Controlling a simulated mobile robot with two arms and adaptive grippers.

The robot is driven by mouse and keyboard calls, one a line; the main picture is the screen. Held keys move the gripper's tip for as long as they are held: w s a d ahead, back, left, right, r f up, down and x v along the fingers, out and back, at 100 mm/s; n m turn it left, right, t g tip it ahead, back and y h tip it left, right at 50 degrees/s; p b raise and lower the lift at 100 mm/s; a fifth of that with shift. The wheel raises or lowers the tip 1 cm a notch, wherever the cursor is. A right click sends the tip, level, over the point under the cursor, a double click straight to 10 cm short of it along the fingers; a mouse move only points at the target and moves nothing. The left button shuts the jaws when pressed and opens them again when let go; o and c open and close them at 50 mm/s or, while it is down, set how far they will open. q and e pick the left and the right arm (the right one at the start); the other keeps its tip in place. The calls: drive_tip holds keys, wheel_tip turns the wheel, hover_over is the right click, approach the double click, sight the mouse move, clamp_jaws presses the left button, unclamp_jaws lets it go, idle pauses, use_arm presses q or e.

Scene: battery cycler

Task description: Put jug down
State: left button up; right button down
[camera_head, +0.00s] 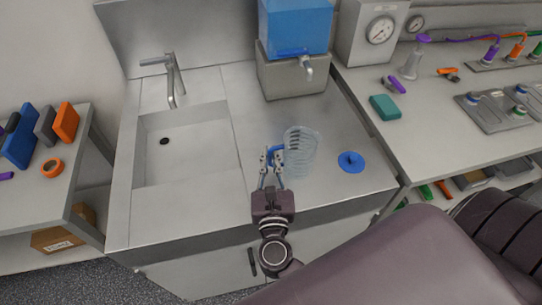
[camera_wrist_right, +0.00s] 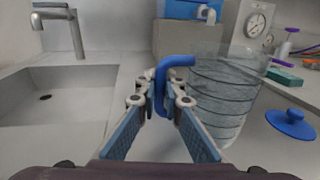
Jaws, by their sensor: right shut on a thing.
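A clear ribbed jug (camera_head: 301,152) with a blue handle is over the steel counter, to the right of the sink. My right gripper (camera_head: 272,158) is shut on the jug's blue handle. In the right wrist view the jug (camera_wrist_right: 222,95) looks upright and the blue handle (camera_wrist_right: 164,90) is between the fingers (camera_wrist_right: 165,92). I cannot tell whether the jug's bottom touches the counter. A round blue lid (camera_head: 351,161) with a knob lies on the counter to the right of the jug. My left gripper is not in view.
A sink (camera_head: 190,150) with a tap (camera_head: 172,85) is on the left. A blue water tank with a spout (camera_head: 307,68) stands on a grey block (camera_head: 285,80) at the back. A bench with gauges (camera_head: 381,30) and a teal box (camera_head: 385,107) is on the right. Counter around the lid is clear.

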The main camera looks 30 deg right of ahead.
drive_tip(key=shift+s+a, duration=0.15)
drive_tip(key=shift+a, duration=0.05)
drive_tip(key=c, duration=2.5)
unclamp_jaws()
drive_tip(key=o, duration=0.4)
drive_tip(key=shift+d+f, duration=0.1)
drive_tip(key=shift+r, duration=0.3)
drive_tip(key=b+v, duration=0.1)
drive_tip(key=v, duration=0.4)
drive_tip(key=b+v, duration=0.2)
drive_tip(key=v, duration=0.3)
drive_tip(key=shift+s+f, duration=0.15)
drive_tip(key=shift+f, duration=0.05)
drive_tip(key=shift+v, duration=0.85)
drive_tip(key=shift+r, duration=0.15)
